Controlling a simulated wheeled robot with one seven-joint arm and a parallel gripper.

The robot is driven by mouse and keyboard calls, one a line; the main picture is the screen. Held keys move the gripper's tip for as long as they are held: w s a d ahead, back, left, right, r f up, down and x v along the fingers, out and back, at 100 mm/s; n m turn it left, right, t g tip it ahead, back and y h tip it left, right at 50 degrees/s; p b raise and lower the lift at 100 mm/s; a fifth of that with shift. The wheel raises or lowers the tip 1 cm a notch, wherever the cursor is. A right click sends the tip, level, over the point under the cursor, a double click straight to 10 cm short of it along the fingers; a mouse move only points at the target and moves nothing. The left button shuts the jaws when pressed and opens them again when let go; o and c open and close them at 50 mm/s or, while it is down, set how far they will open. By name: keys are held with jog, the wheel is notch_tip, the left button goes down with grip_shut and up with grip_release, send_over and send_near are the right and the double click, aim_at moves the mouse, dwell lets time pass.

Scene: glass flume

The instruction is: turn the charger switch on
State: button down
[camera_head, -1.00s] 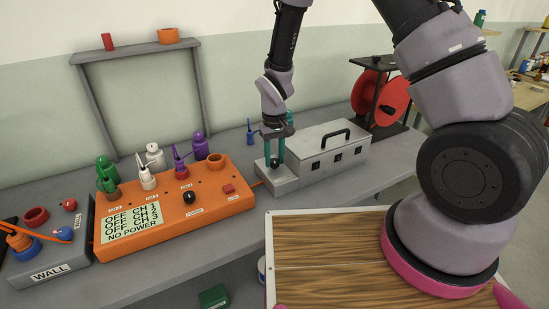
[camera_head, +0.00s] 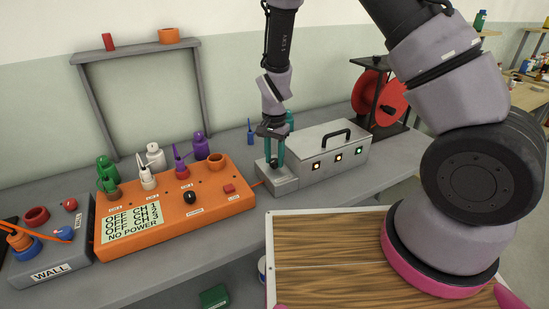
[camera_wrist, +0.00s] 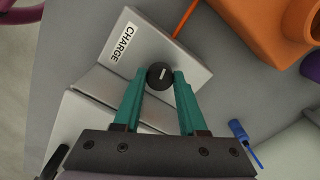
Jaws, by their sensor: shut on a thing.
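The grey metal charger (camera_head: 297,178) stands on the bench, with a black handle on its lid. A label on it reads CHARGE in the wrist view (camera_wrist: 125,41). Its switch, a round black knob with a white mark (camera_wrist: 160,74), sits on the low end of the charger. My gripper (camera_head: 274,160) points down there, its teal fingers on either side of the knob and shut on it.
An orange box (camera_head: 225,199) with bottles and a screen reading OFF CH 1 to 3 and NO POWER stands left of the charger. A grey WALL box (camera_head: 70,258) is further left. A red reel (camera_head: 385,100) stands behind right. A blue item (camera_wrist: 238,131) lies near the fingers.

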aim_at(274, 160)
jog(key=shift+w+a+m, duration=0.1)
jog(key=shift+m, duration=1.4)
jog(key=c, duration=0.8)
grip_release()
jog(key=shift+o, duration=0.2)
notch_tip(274, 160, up, 11)
